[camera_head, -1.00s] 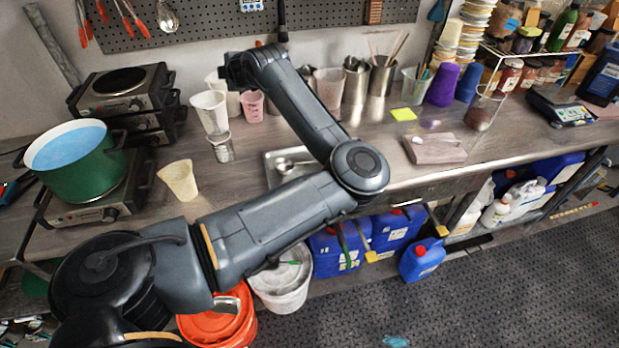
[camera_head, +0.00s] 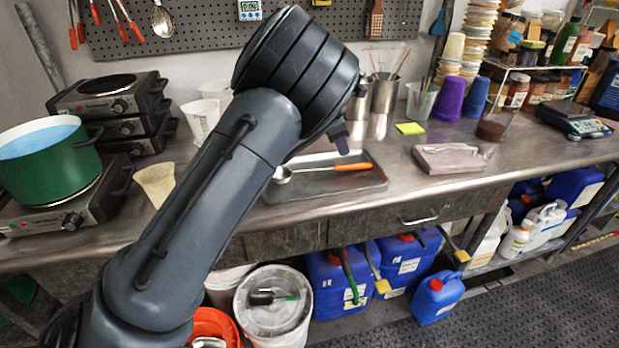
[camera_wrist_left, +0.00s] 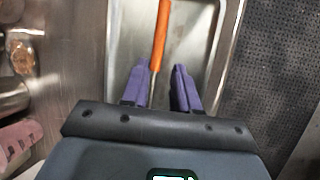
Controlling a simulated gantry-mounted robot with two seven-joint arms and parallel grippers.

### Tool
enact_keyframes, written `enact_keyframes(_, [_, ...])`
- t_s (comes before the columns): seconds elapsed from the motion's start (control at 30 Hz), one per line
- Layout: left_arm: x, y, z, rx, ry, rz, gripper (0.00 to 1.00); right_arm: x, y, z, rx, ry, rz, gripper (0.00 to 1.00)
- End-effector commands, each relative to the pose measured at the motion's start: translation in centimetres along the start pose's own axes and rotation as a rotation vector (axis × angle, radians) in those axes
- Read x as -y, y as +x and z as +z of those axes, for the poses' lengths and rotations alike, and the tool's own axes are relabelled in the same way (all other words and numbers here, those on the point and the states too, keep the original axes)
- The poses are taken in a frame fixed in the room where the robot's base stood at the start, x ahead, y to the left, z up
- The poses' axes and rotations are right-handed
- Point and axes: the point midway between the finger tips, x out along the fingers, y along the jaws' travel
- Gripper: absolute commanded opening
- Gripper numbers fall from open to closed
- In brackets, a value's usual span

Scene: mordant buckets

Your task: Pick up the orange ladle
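The orange ladle lies in a shallow metal tray (camera_head: 300,194) on the counter. Its orange handle (camera_head: 353,167) points right and its metal bowl (camera_head: 283,175) is at the tray's left. My left gripper (camera_head: 341,143) is above the tray, mostly hidden behind my arm's wrist. In the left wrist view, its purple fingers (camera_wrist_left: 160,82) are open and apart. The orange handle (camera_wrist_left: 161,35) lies ahead of them, and the thin metal shaft shows between them, closer to the left finger. The remaining height above the ladle is hard to tell. My right gripper is not in view.
A green pot (camera_head: 45,160) stands on a hot plate at the left, near a cream cup (camera_head: 155,183). Metal cups with tools stand behind the tray. A pinkish block (camera_head: 450,158) and yellow notes (camera_head: 409,128) lie to its right. Blue jugs (camera_head: 435,298) stand below.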

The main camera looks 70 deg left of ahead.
Motion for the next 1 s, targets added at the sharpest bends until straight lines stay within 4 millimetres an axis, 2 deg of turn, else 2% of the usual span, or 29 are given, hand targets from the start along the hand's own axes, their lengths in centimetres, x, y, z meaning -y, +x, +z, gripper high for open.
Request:
enact_keyframes(0.2, [0.0,3.3,-0.2,-0.002,-0.002,0.001,0.29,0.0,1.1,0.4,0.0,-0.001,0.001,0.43])
enact_keyframes(0.47, [-0.1,5.2,-0.1,-0.001,-0.002,0.002,0.29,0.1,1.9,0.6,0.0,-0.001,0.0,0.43])
enact_keyframes(0.7, [-0.2,8.3,0.0,-0.002,-0.003,0.001,0.29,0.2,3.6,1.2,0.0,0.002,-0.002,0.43])
enact_keyframes(0.83, [-0.2,9.2,0.1,-0.001,-0.002,0.002,0.29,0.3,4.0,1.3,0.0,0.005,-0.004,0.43])
enact_keyframes(1.0, [-0.2,9.5,0.1,-0.002,-0.003,0.002,0.29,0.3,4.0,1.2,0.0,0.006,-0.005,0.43])
